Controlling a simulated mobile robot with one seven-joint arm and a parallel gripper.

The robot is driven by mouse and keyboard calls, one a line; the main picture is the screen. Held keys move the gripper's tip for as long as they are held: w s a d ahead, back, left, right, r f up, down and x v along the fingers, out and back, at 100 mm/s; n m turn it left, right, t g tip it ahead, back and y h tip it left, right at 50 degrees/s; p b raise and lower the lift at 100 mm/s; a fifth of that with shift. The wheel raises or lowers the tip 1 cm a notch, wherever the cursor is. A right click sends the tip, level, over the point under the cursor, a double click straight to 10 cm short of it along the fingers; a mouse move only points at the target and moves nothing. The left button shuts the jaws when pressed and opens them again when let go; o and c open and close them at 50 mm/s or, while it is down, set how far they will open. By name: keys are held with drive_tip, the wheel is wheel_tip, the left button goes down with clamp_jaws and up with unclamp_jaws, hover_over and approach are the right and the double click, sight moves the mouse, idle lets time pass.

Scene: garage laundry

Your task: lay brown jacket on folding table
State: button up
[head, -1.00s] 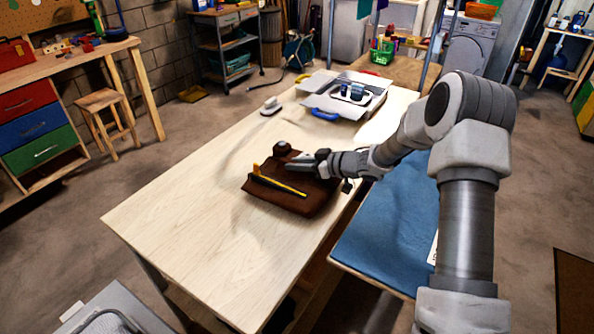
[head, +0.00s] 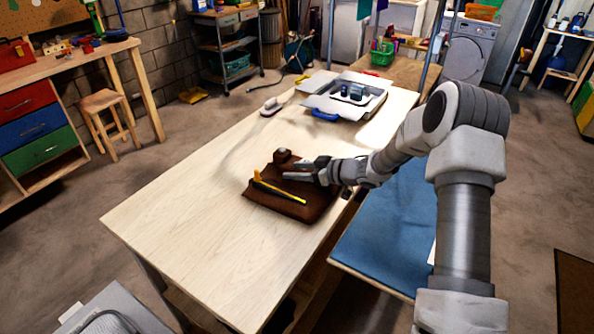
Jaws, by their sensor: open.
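The brown jacket (head: 305,207) lies as a dark, folded bundle on the light wooden folding table (head: 190,210), near its right edge. A yellow and black tool (head: 278,188) lies on top of it. A small dark lump (head: 282,156) shows at the jacket's far end; I cannot tell whether it is part of the jacket. My gripper (head: 292,171) is open, just over the far right part of the jacket, its fingers pointing left. I cannot tell whether the fingers touch the cloth. My gripper and wrist hide part of the jacket's right side.
A blue-topped board or table (head: 385,240) stands to the right, below my arm. An open grey case (head: 345,97) and a pale iron-like object (head: 271,107) sit at the table's far end. The table's near and left parts are clear.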

drive_tip(key=v, duration=1.2)
drive_tip(key=w+d+r+m+t+h, duration=0.25)
drive_tip(key=d+r+h, duration=0.3)
drive_tip(key=r, duration=0.45)
drive_tip(key=s+d+r+m+t+h, duration=0.1)
drive_tip(key=s+d+r+m+h, duration=0.3)
drive_tip(key=s+r+h, duration=0.45)
drive_tip(key=s+a+m+g+y+p, duration=0.1)
drive_tip(key=s+a+m+g, duration=0.1)
drive_tip(key=s, duration=1.1)
drive_tip(key=s+a+r+m+g+y+p, duration=0.1)
drive_tip(key=s+a+m+g, duration=0.1)
drive_tip(key=s, duration=1.2)
drive_tip(key=shift+s+a+r+m+g+y, duration=0.25)
drive_tip(key=shift+a+m+g+y, duration=0.15)
drive_tip(key=shift+a+g, duration=0.5)
